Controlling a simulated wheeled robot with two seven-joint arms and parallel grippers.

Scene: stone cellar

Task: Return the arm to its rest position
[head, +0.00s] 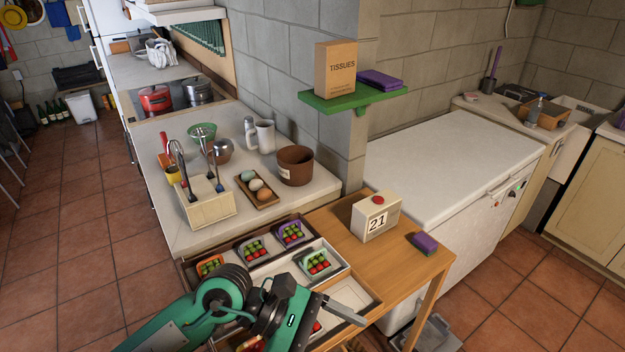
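My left arm comes in from the bottom left, green and dark grey. Its gripper (358,319) is over the front part of the wooden table (432,262), above a tray (366,297) with compartments. A single grey finger shows, pointing to the lower right; I cannot tell whether the gripper is open or shut, and no held object shows. The arm hides part of the tray. My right gripper is not in view.
Small dishes with red and green pieces (318,263) stand in the tray. A caddy of utensils (207,209) and a brown pot (295,166) stand on the counter behind. The white chest lid (440,175) is clear.

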